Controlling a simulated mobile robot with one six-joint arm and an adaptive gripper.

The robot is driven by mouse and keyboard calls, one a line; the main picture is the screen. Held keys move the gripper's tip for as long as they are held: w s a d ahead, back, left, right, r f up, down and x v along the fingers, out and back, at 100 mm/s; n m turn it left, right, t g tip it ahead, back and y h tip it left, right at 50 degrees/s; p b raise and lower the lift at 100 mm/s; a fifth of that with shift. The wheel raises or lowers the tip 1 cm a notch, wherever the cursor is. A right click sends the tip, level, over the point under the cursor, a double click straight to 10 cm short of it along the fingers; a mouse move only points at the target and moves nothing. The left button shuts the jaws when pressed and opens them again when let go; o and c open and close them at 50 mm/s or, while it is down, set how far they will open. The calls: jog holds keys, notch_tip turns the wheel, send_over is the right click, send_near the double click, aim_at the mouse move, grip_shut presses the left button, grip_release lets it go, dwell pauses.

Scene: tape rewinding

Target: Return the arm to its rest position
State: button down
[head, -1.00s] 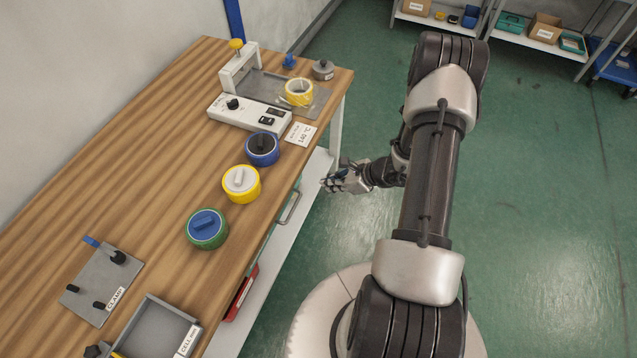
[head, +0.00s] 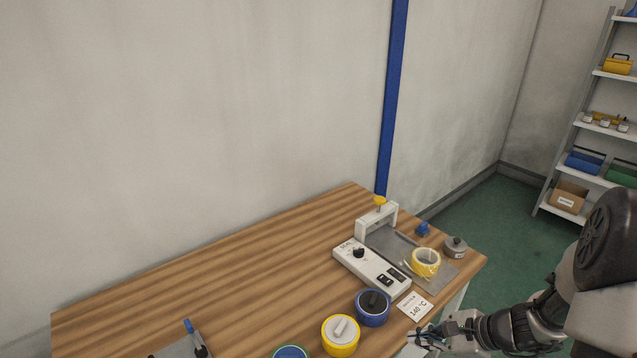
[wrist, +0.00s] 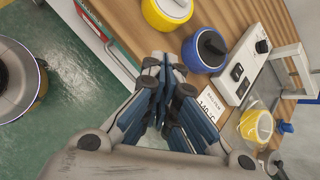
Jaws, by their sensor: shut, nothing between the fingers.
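My gripper (head: 422,336) shows at the bottom right of the head view, beside the right edge of the wooden table (head: 200,285). In the wrist view my gripper (wrist: 166,66) has its fingers drawn together with nothing between them. It is near the table's edge, apart from the round pieces on top.
Blue (head: 372,308) and yellow (head: 340,335) round pieces with handles stand near the table edge. A white control box (head: 370,266), a yellow tape roll (head: 425,262) and a 140 °C card (head: 414,306) are at the far end. Shelves (head: 590,130) stand far right.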

jog(key=s+a+r+n+g+h, duration=0.1)
jog(key=s+a+r+n, duration=0.45)
jog(key=r, duration=0.25)
jog(key=s+a+r+n+g+h, duration=0.1)
jog(key=s+a+r+n+g, duration=0.1)
jog(key=s+a+r+n, duration=0.45)
jog(key=s+d+r+n+t+h, duration=0.2)
jog(key=s+r+n+h, duration=0.2)
jog(key=s+r+n, duration=0.4)
jog(key=shift+s+r+h, duration=0.2)
jog(key=shift+s+h, duration=0.2)
jog(key=shift+s, duration=0.15)
jog(key=shift+d, duration=0.1)
